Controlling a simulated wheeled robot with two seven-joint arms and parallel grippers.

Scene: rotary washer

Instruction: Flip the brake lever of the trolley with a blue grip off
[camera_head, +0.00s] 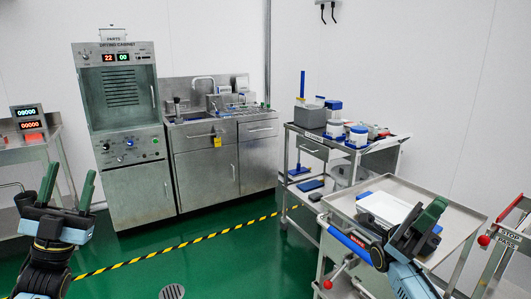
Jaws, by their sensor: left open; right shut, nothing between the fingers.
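The trolley (457,208) with a blue grip (346,242) stands at the lower right, a steel tray on top. Below the grip, a red ball knob (327,284) sits on the end of a lever with a red part beside it. My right gripper (428,208) is shut and empty, over the tray area and right of the blue grip, apart from the knob. Its arm hides part of the trolley's front. My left gripper (70,172) is open and empty at the far left, away from the trolley.
A red-handled trolley (516,217) with another red knob (484,240) stands at the right edge. Behind is a steel cart (304,154) with tubs. A drying cabinet (131,150) and sink unit (204,158) line the wall. Green floor (225,255) is clear in the middle.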

